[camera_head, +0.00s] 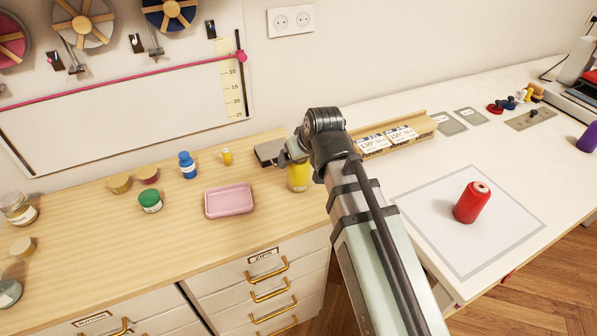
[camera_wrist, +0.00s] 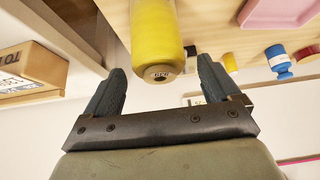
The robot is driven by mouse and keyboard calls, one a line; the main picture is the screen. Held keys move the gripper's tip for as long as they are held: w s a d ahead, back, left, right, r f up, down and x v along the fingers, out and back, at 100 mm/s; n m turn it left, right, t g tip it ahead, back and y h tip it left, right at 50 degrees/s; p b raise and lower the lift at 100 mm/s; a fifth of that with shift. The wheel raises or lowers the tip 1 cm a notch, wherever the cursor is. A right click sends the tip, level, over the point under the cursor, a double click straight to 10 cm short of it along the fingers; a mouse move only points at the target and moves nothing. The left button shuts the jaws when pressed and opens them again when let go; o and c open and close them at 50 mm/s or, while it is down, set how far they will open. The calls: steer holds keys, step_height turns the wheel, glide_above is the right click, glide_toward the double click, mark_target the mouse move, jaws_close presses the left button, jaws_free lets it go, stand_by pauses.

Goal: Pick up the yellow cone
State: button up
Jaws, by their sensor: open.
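The yellow cone (camera_head: 299,177) stands on the wooden table, partly hidden behind my arm in the head view. In the wrist view the yellow cone (camera_wrist: 158,38) lies between and just beyond the fingertips, its end with a small hole facing the camera. My gripper (camera_wrist: 160,80) is open, with one dark finger on each side of the cone's line. I see no contact between the fingers and the cone. In the head view my gripper (camera_head: 290,155) is mostly hidden by my wrist.
A pink tray (camera_head: 230,213), a blue bottle (camera_head: 187,165), a small yellow item (camera_head: 227,156) and a green-lidded jar (camera_head: 150,201) stand left of the cone. A long wooden box (camera_head: 405,133) lies to its right. A red spool (camera_head: 471,202) stands on a white mat (camera_head: 500,245).

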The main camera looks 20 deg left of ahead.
steer(key=shift+x, duration=1.65)
steer(key=shift+c, duration=0.2)
steer(key=c, duration=1.1)
steer(key=shift+r, duration=0.15)
